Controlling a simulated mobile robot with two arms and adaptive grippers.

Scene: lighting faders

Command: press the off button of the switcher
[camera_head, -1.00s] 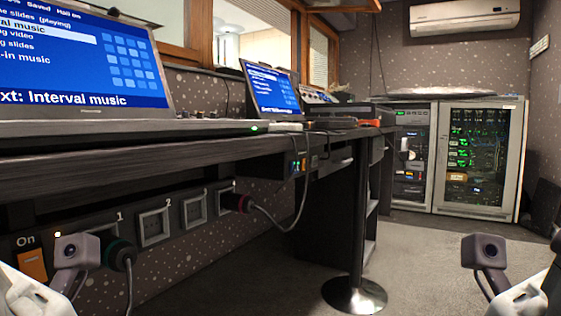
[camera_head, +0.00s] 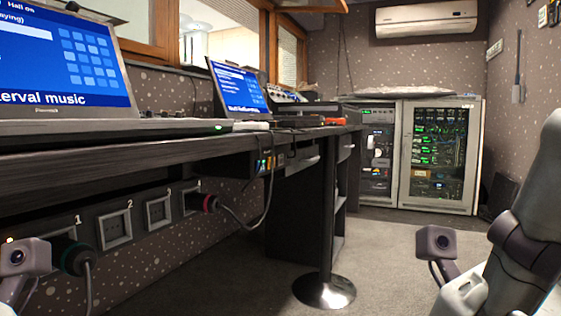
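A small dark box under the desk edge (camera_head: 268,163) carries a few lit buttons in yellow, green and blue. It may be the switcher, but its labels are too small to read, so I cannot tell which button is off. Parts of my two arms, each with a small camera block, show at the lower left and lower right. The fingers of both grippers are out of the picture. Neither arm is seen touching the box.
A long dark desk (camera_head: 100,165) holds a large laptop (camera_head: 60,65) and a smaller one (camera_head: 238,88). Numbered wall sockets (camera_head: 115,228) with thick plugs run below it. A desk leg on a round base (camera_head: 324,291) stands ahead. Equipment racks (camera_head: 437,155) stand behind; carpet (camera_head: 385,250) is clear.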

